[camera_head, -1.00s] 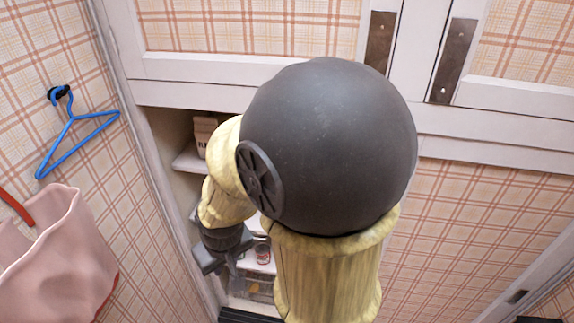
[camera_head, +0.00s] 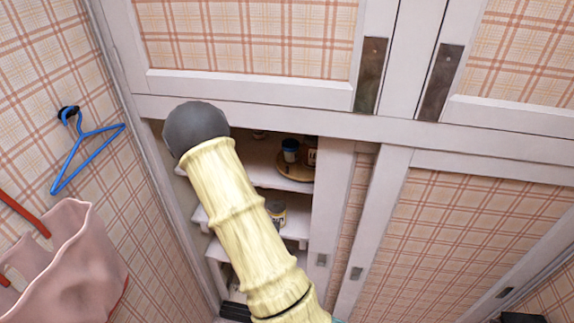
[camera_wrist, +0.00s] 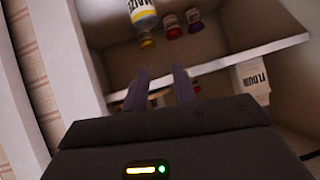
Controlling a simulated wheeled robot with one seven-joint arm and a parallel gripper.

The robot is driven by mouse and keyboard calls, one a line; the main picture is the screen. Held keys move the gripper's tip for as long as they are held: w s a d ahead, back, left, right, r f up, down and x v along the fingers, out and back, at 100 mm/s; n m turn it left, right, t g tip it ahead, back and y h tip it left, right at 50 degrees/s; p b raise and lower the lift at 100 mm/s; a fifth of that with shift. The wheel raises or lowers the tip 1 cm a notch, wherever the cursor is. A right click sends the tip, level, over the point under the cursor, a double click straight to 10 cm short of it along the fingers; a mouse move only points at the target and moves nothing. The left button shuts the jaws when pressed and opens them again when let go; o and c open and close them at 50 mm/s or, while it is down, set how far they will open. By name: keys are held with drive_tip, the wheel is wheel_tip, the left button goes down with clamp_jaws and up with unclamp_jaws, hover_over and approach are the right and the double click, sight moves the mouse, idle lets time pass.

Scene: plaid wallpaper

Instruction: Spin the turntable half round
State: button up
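The turntable (camera_head: 296,173) is a round wooden disc on the upper shelf of the open cupboard in the head view. A blue-topped cup (camera_head: 290,151) and a pale jar (camera_head: 311,157) stand on it. My arm covers the shelf to its left, and my gripper is hidden in this view. In the wrist view my gripper (camera_wrist: 161,70) has its two fingers apart with nothing held between them. It points into a cupboard with shelves.
The wrist view shows a white shelf (camera_wrist: 225,62), a flour box (camera_wrist: 253,80), a yellow-and-white bottle (camera_wrist: 142,12) and small jars. In the head view, a tin (camera_head: 276,212) stands on a lower shelf. A blue hanger (camera_head: 80,150) and pink bag (camera_head: 70,262) hang left.

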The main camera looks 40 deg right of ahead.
drive_tip(key=s+d+r+n+t+h+p, duration=0.1)
drive_tip(key=s+d+r+t+h+p, duration=0.2)
drive_tip(key=s+d+r+t+h, duration=0.1)
drive_tip(key=shift+s+d+r+n+t, duration=0.2)
drive_tip(key=shift+d+n+t, duration=0.1)
drive_tip(key=shift+d+t, duration=0.25)
drive_tip(key=shift+w+f, duration=0.1)
drive_tip(key=b+x, duration=0.8)
drive_tip(key=b, duration=0.7)
drive_tip(key=shift+b, duration=0.3)
drive_tip(key=shift+w+d+b, duration=0.15)
drive_tip(key=shift+d+b, duration=0.15)
drive_tip(key=shift+b, duration=0.35)
